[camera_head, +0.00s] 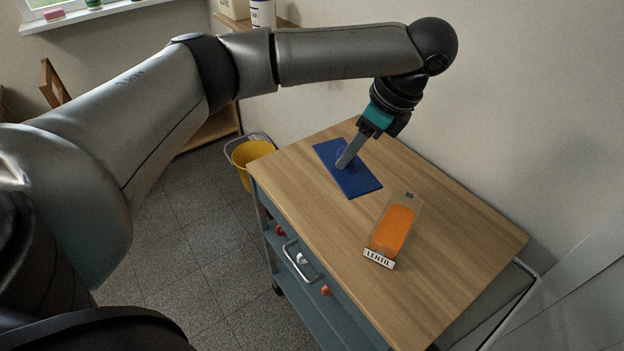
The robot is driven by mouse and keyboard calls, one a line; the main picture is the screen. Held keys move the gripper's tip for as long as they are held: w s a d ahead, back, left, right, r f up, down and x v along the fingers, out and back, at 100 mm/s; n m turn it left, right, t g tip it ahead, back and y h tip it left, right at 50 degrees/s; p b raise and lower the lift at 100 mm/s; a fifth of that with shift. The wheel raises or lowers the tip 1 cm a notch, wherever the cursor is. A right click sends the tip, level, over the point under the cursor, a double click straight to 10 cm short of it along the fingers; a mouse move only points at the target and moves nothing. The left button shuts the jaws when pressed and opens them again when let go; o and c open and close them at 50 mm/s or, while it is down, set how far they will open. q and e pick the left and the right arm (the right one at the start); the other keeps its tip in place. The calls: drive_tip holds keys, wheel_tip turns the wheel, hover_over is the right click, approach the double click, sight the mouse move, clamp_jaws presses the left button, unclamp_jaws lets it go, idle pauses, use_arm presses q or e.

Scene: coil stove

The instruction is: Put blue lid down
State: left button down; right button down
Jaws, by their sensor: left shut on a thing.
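The blue lid (362,184) is a flat blue rectangle at the back left of the wooden cart top (300,190). My left gripper (343,163) reaches down over it from the back, with its fingers shut on the lid near its middle. The lid looks flat and close to the wood; I cannot tell whether it touches. A clear container (396,226) with orange contents and a LENTIL label lies in front and to the right of the lid, apart from it. My right gripper is not in view.
A yellow bucket (247,172) stands on the floor left of the cart. The cart has a metal handle (300,262) and a lower shelf with small items. A wall runs behind the cart. The right part of the cart top is clear.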

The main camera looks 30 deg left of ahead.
sight(336, 144)
use_arm(q)
drive_tip(key=w+a+m+t, duration=0.1)
drive_tip(key=m, duration=0.1)
drive_tip(key=w+a+r+m+t, duration=0.1)
drive_tip(key=a+m, duration=0.1)
drive_tip(key=m, duration=0.1)
drive_tip(key=w+a+m+t, duration=0.1)
drive_tip(key=w+a+m, duration=0.1)
drive_tip(key=shift+r+m+h+p, duration=0.15)
drive_tip(key=shift+m+h+p, duration=0.15)
drive_tip(key=shift+h+p, duration=0.1)
drive_tip(key=w+a+r+m+t+h+p, duration=0.1)
drive_tip(key=w+a+r+m+t+h, duration=0.15)
drive_tip(key=a+m, duration=0.55)
drive_tip(key=shift+g, duration=0.35)
drive_tip(key=f+b, duration=0.1)
drive_tip(key=f, duration=0.6)
drive_tip(key=f+b, duration=0.1)
drive_tip(key=f, duration=0.6)
drive_tip(key=f+b, duration=0.2)
drive_tip(key=f, duration=0.5)
drive_tip(key=shift+w+d, duration=0.15)
drive_tip(key=shift+w, duration=0.1)
drive_tip(key=shift+c, duration=2.4)
unclamp_jaws()
drive_tip(key=shift+r, duration=0.1)
